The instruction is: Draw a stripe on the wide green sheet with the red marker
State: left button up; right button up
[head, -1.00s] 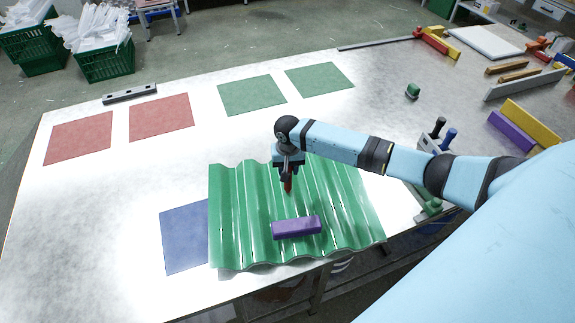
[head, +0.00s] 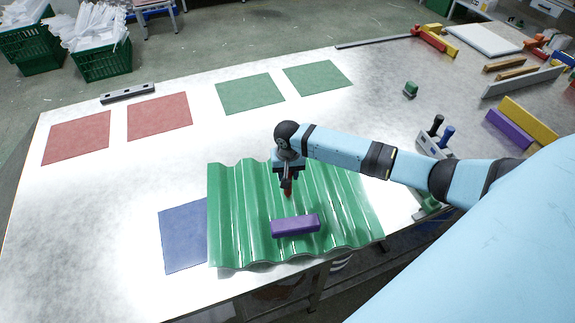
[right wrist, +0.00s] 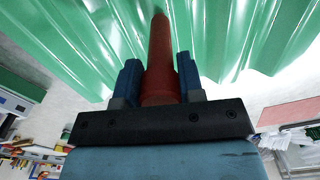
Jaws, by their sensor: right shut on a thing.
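The wide green corrugated sheet (head: 240,215) lies at the front edge of the table, partly over a blue square. My right gripper (head: 287,184) is above the middle of the sheet, pointing down. It is shut on the red marker (head: 288,191). In the right wrist view the red marker (right wrist: 160,60) sits between the two blue fingers (right wrist: 158,80), its tip toward the green sheet (right wrist: 240,30). I cannot tell whether the tip touches the sheet. No stripe can be made out on it. A purple block (head: 296,226) lies on the sheet, just in front of the marker. My left gripper is not in view.
A blue square (head: 182,238) lies left of the sheet. Red squares (head: 76,138) and green squares (head: 250,94) lie toward the back. A holder with black and blue handled tools (head: 437,145) and a small green object (head: 410,89) stand at the right.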

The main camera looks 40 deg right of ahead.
jog(key=shift+s+a, duration=0.15)
jog(key=shift+s, duration=0.2)
jog(key=shift+s+a+f, duration=0.1)
jog(key=shift+s, duration=0.05)
jog(key=shift+s+a, duration=0.2)
jog(key=shift+s, duration=0.4)
notch_tip(320, 180, up, 8)
jog(key=s+a, duration=0.1)
jog(key=s, duration=0.1)
dwell(1.7)
jog(key=s+a+r+n, duration=0.3)
jog(key=a+r+n, duration=0.2)
jog(key=a+r, duration=0.4)
notch_tip(320, 180, up, 4)
jog(key=shift+s+f+n, duration=0.1)
jog(key=shift+s+n, duration=0.2)
